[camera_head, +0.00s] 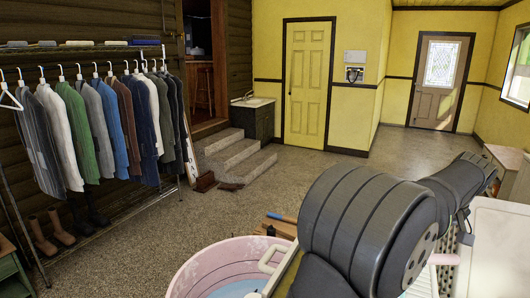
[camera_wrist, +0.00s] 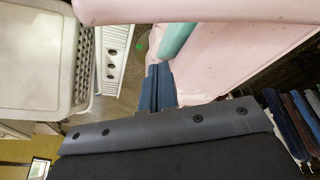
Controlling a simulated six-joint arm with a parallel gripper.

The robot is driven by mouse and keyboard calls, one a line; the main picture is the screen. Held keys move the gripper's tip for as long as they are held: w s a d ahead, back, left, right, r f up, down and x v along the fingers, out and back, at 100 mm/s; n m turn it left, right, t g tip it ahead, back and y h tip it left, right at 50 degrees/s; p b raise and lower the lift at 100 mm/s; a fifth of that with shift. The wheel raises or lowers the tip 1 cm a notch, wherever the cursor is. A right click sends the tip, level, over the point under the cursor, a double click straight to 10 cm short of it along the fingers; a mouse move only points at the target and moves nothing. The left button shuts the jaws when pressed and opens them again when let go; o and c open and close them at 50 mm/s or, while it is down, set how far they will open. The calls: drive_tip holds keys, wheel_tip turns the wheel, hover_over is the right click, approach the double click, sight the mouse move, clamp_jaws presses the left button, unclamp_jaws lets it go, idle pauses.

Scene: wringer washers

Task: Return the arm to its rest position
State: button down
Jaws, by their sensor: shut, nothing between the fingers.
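My arm, dark grey and ribbed, fills the lower right of the head view; my gripper's fingertips are not visible there. In the wrist view my gripper (camera_wrist: 158,76) shows as two blue-grey fingers closed together, with nothing between them. Beyond the fingers is a pale pink tub (camera_wrist: 232,58), with a pink rim or bar across the top. The pink tub also stands at the bottom of the head view (camera_head: 197,268), with light blue inside it. Part of it is hidden behind my arm.
A teal piece (camera_wrist: 178,34) lies near the fingers. A cream bin (camera_wrist: 35,65) and a white slotted piece (camera_wrist: 115,55) are at the left of the wrist view. A clothes rack (camera_head: 176,130), steps (camera_head: 235,160) and a yellow door (camera_head: 307,85) stand farther off.

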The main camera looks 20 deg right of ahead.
drive_tip(key=a+r+m+g+h, duration=0.1)
drive_tip(key=a+r+m, duration=0.1)
drive_tip(key=r+m, duration=0.3)
drive_tip(key=a+r+m+g+h, duration=0.1)
drive_tip(key=a+r+m+g, duration=0.1)
drive_tip(key=r+m, duration=0.4)
drive_tip(key=shift+w+v, duration=0.35)
drive_tip(key=shift+v, duration=1.8)
